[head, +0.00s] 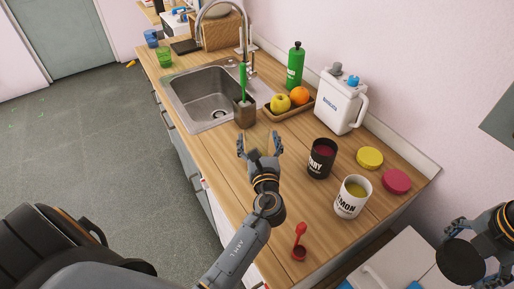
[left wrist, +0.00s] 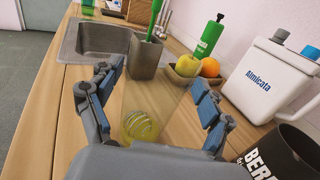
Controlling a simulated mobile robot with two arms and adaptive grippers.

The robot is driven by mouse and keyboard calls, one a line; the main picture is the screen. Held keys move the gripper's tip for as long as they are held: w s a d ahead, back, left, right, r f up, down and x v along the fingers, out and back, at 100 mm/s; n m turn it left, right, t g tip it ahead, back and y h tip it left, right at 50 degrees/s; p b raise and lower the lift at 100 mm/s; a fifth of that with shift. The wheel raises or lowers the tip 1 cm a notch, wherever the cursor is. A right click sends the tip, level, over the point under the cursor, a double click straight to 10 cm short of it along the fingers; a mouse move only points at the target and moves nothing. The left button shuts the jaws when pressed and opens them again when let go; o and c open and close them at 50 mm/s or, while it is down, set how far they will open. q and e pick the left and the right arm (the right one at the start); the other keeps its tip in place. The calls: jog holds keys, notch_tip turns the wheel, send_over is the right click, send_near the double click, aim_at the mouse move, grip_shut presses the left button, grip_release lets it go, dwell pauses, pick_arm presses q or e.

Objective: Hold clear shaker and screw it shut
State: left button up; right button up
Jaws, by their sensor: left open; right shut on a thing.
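The clear shaker (left wrist: 158,100) is nearly invisible but shows in the left wrist view as a faint see-through cup with a yellow wire ball (left wrist: 141,126) inside. My left gripper (head: 260,146) is open over the counter, and in the left wrist view its fingers (left wrist: 155,95) stand on either side of the shaker. I cannot tell whether they touch it. In the head view the shaker is too faint to make out. My right gripper (head: 482,247) is at the lower right edge, shut on a dark round lid (head: 460,263), away from the shaker.
A black tub (head: 319,160) and a white tub (head: 350,198) stand right of the left gripper, with yellow (head: 369,158) and red lids (head: 397,181) behind. A red scoop (head: 299,243) lies in front. A brush holder (head: 244,112), sink (head: 205,95), fruit tray (head: 272,111) and white jug (head: 338,103) are behind.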

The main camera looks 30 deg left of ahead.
aim_at(256, 130)
pick_arm(q)
jog(key=x, duration=0.3)
jog(key=b+x, duration=0.1)
jog(key=x, duration=0.1)
jog(key=shift+f, duration=0.25)
jog(key=shift+s+r, duration=0.1)
jog(key=shift+c, duration=0.5)
jog(key=c, duration=1.2)
jog(key=shift+c, duration=0.5)
